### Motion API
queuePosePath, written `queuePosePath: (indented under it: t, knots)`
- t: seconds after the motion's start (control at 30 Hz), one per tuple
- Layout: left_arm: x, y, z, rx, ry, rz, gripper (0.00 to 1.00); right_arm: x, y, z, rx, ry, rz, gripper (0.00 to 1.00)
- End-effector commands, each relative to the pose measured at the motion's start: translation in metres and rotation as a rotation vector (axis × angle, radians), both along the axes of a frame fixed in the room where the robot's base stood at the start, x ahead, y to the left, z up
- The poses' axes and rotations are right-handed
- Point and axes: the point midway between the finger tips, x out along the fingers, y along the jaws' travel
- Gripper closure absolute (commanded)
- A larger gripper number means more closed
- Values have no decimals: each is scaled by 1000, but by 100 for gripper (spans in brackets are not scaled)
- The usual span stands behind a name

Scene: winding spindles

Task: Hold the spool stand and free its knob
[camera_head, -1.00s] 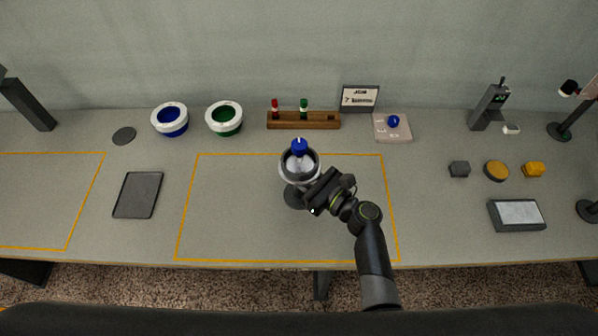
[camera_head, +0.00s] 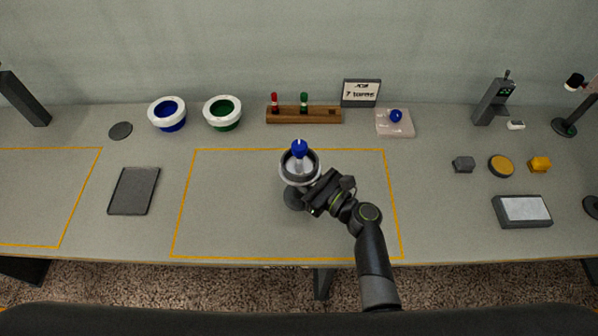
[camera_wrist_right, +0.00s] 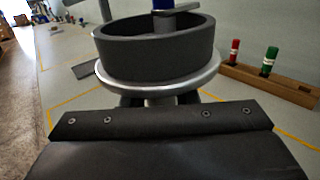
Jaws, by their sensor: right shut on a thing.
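The spool stand (camera_head: 298,180) stands upright inside the middle orange outline, with a grey ring-shaped spool and a pale metal rim. Its blue knob (camera_head: 299,148) sits on top; only the knob's lower part (camera_wrist_right: 163,4) shows in the right wrist view. My right gripper (camera_head: 318,190) is shut on the stand just below the rim, from its right front side. In the right wrist view the stand's dark spool (camera_wrist_right: 155,45) rises beyond the gripper body, and the fingertips are mostly hidden. My left gripper is not in view.
Behind stand a wooden rack (camera_head: 290,116) with red and green pegs, a small sign (camera_head: 361,92) and a pale pad (camera_head: 385,127) with a blue knob. Blue (camera_head: 167,113) and green (camera_head: 222,112) spools and a dark tablet (camera_head: 134,190) lie left.

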Motion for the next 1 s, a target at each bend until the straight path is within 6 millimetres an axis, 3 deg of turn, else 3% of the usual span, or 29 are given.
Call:
queuePosePath:
  t: [0.6, 1.0]
  knots:
    - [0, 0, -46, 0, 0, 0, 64, 0, 0, -49, 2, -3, 0, 100]
    - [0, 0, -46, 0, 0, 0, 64, 0, 0, -50, 2, -3, 0, 100]
